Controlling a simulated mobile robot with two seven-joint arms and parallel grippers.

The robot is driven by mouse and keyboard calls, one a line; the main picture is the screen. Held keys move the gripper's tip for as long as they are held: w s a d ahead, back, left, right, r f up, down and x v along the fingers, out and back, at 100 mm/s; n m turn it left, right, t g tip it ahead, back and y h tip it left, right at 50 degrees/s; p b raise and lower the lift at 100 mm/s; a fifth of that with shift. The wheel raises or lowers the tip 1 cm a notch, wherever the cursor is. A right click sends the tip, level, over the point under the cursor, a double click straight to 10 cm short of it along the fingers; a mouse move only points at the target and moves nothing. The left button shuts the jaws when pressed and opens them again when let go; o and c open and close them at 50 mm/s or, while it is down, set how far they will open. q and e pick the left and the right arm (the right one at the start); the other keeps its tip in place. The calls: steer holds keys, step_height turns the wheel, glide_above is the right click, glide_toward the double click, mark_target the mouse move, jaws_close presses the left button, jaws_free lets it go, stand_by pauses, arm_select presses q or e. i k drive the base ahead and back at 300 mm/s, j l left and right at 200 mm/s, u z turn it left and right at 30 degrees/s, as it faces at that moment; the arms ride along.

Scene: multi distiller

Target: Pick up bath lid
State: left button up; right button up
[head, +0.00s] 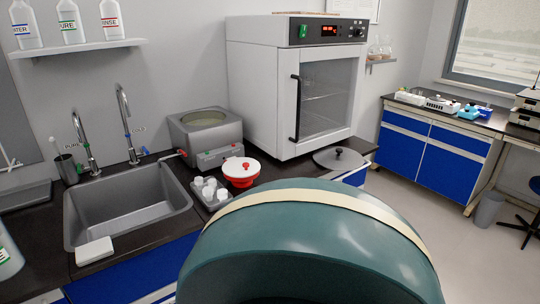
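The bath lid, a round grey disc with a black knob (339,158), lies flat on the dark counter in front of the white oven, at the right end of the worktop. The water bath (206,133), a grey metal box with an open round top, stands to the left of the oven, and its round opening is uncovered. Neither of my grippers shows in the head view, so their state cannot be seen. The counter's front part below the lid is partly hidden.
A red pot with a white lid (241,170) and a grey tray of white-capped containers (210,192) sit between the sink (128,212) and the bath lid. The white oven (292,85) stands close behind the lid. Open floor (440,210) lies to the right.

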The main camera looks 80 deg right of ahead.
mark_target(332, 158)
steer(key=z, duration=3.05)
steer(key=i+l, duration=0.15)
steer(key=i, duration=0.3)
steer(key=i+l+u, duration=0.15)
steer(key=i, duration=0.25)
steer(key=i+l+u, duration=0.3)
steer(key=i+l, duration=0.6)
steer(key=i+l+u, duration=0.1)
steer(key=l, duration=0.25)
steer(key=i+l, duration=0.2)
steer(key=i+l+u, duration=0.15)
steer(key=l, duration=0.3)
steer(key=i+l+u, duration=0.1)
steer(key=l+u, duration=0.15)
steer(key=l, duration=0.85)
